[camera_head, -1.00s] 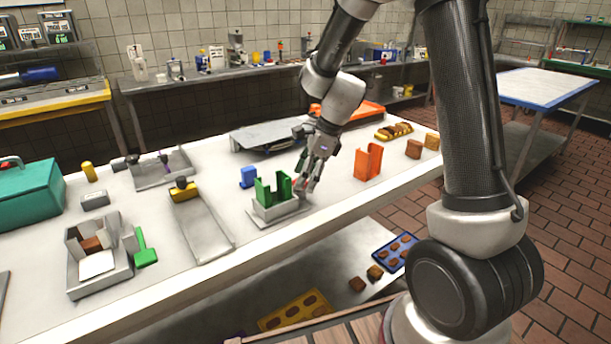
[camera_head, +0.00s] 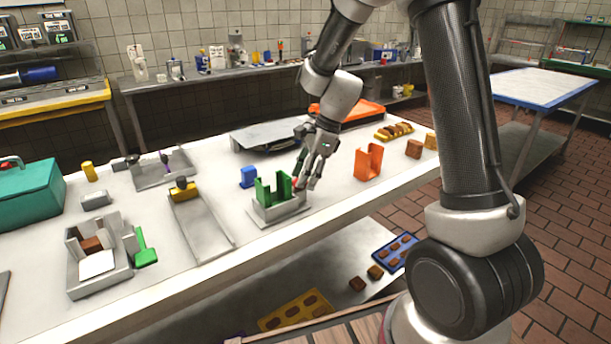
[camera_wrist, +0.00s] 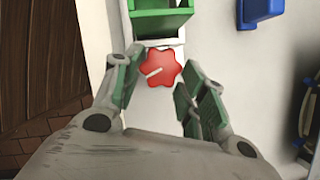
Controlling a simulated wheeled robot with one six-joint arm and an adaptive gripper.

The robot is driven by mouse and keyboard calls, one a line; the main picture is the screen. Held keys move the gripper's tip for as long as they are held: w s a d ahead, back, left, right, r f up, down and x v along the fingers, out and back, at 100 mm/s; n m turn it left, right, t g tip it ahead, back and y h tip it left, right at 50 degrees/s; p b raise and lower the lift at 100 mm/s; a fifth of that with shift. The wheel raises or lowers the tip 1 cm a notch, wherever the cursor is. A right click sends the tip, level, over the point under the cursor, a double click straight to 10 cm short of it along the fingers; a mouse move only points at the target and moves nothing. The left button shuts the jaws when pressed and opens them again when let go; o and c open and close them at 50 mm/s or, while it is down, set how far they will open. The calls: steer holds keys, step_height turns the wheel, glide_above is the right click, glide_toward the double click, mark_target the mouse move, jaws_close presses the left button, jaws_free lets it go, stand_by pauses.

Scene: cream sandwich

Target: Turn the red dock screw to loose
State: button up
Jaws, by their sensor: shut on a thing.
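The red dock screw (camera_wrist: 163,68) is a lobed knob with a white line, which slants from lower left to upper right in the wrist view. It sits at the end of the grey dock (camera_head: 281,210), beside the green holder (camera_head: 266,194) standing in it. My gripper (camera_wrist: 158,72) is shut on the red screw, with one green-padded finger on each side of it. In the head view my gripper (camera_head: 302,184) reaches down at the dock's right end, and its fingers hide most of the screw.
A blue block (camera_head: 248,177) stands behind the dock, and an orange holder (camera_head: 368,162) stands to the right. A grey tray with a yellow piece (camera_head: 184,191) lies to the left. The table's front edge runs close to the dock.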

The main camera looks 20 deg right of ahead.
steer(key=n, duration=0.1)
steer(key=n+g, duration=0.1)
steer(key=n, duration=0.1)
steer(key=shift+w+n, duration=0.25)
steer(key=shift+n, duration=0.05)
steer(key=n, duration=0.1)
steer(key=n+g, duration=0.1)
steer(key=n+h, duration=0.1)
steer(key=shift+w+a+n+g, duration=0.15)
steer(key=shift+w+n+g, duration=0.1)
steer(key=shift+n+g, duration=0.05)
steer(key=n, duration=0.2)
steer(key=n+g+h, duration=0.1)
steer(key=n, duration=0.1)
steer(key=shift+w+a, duration=0.2)
steer(key=shift+a+n+g+h, duration=0.15)
steer(key=shift+n+g+h, duration=0.3)
steer(key=shift+n, duration=1.15)
steer(key=shift+w, duration=0.1)
steer(key=o, duration=1)
steer(key=shift+r, duration=0.1)
